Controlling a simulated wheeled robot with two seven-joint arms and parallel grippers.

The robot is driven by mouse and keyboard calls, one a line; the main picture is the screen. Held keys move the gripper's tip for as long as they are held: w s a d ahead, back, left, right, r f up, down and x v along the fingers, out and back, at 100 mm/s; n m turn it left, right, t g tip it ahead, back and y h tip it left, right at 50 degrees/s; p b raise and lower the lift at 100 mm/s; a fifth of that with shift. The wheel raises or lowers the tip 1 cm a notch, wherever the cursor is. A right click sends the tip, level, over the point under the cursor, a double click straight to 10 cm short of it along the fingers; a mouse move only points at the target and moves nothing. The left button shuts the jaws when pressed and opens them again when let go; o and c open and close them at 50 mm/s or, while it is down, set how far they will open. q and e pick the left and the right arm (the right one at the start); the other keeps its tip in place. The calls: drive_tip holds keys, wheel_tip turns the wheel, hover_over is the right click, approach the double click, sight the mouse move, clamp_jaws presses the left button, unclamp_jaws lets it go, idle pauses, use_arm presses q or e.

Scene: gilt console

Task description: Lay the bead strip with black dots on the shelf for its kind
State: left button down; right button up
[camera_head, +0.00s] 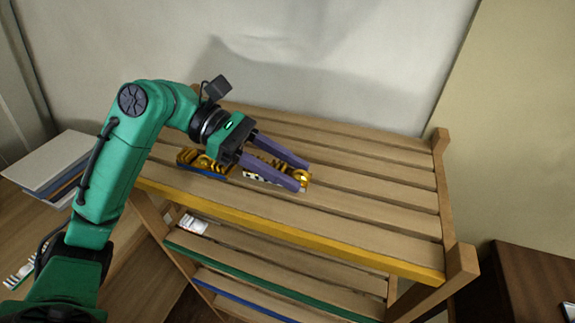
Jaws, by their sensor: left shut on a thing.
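My left gripper (304,177) reaches in over the top shelf (350,200), the one with a yellow front edge. Its two purple fingers are shut on a gold strip, which I take for the bead strip (302,174); white and black spots show beside the near finger. The fingers hide most of it. The strip is at or just above the slats; I cannot tell whether it touches them. Below are a shelf with a green front edge (270,276) and one with a blue front edge (240,299). My right gripper is out of view.
Another gold piece with a blue edge (203,170) lies on the top shelf, left of the gripper. A small white item (193,224) is on the green-edged shelf. Books (50,165) are stacked at the left. The top shelf's right half is clear, ending at wooden posts.

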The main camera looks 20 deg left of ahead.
use_arm(q)
drive_tip(key=shift+s, duration=0.2)
drive_tip(key=shift+s+f, duration=0.15)
drive_tip(key=shift+f, duration=0.4)
drive_tip(key=shift+c, duration=2.2)
unclamp_jaws()
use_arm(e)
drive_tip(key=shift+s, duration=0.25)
use_arm(q)
drive_tip(key=shift+r, duration=0.6)
drive_tip(key=b+v, duration=0.2)
drive_tip(key=v, duration=0.9)
drive_tip(key=shift+a+b, duration=0.3)
drive_tip(key=shift+b, duration=0.05)
drive_tip(key=shift+a+r, duration=0.15)
drive_tip(key=shift+r, duration=0.1)
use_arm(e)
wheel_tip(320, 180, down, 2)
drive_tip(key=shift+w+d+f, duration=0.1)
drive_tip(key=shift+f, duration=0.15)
